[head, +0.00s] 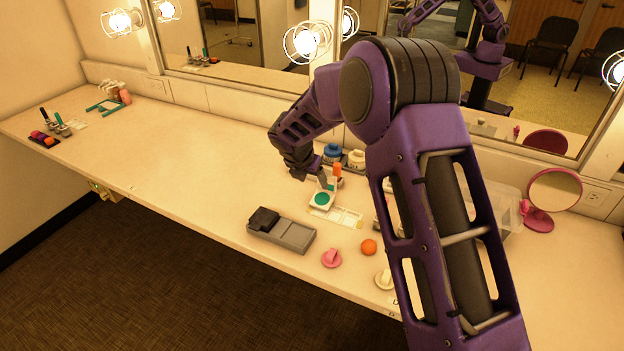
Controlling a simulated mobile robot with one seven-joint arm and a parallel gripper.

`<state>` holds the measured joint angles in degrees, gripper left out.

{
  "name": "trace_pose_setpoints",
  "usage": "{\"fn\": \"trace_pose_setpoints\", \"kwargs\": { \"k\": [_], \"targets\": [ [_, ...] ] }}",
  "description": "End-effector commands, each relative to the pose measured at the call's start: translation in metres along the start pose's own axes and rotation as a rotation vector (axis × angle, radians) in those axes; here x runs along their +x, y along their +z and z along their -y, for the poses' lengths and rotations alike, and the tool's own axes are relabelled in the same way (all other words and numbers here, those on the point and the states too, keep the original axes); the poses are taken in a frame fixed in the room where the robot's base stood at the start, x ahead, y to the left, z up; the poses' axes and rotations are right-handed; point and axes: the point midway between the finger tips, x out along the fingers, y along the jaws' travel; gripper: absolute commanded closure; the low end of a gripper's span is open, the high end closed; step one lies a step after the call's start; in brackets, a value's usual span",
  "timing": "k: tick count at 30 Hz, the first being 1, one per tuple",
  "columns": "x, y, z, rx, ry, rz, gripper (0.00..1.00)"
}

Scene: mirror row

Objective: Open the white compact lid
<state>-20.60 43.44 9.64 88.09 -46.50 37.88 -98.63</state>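The white compact (311,205) lies on the counter near the middle of the head view, with a round green face showing on it. A small pale piece stands up at its back edge beside my gripper; it may be the lid, but I cannot tell how far it is raised. My gripper (322,181) points down at the back of the compact, very close to it. Its fingers are small and dark here, partly hidden by the wrist, and I cannot tell whether they touch the compact or how far apart they are.
A grey tray with a black block (264,219) lies in front-left. A pink compact-like piece (332,259) and an orange ball (369,247) sit near the front edge. Jars (333,153) stand behind my gripper. A pink round mirror (553,192) is at right. The counter's left middle is clear.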

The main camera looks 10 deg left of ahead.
Motion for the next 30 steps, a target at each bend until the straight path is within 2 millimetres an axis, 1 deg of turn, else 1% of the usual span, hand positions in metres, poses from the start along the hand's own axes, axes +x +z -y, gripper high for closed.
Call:
{"fn": "trace_pose_setpoints", "kwargs": {
  "k": [7, 11, 14, 24, 30],
  "targets": [
    [-0.001, 0.0, 0.0, 0.0, 0.0, 0.0, 0.3],
    [-0.011, 0.001, 0.0, 0.001, 0.001, 0.001, 0.3],
    [-0.027, 0.001, -0.001, 0.0, 0.003, 0.001, 0.3],
    [-0.11, 0.001, -0.001, 0.001, 0.003, 0.002, 0.3],
    [-0.15, 0.0, 0.0, 0.0, 0.002, 0.002, 0.3]
  ]
}}
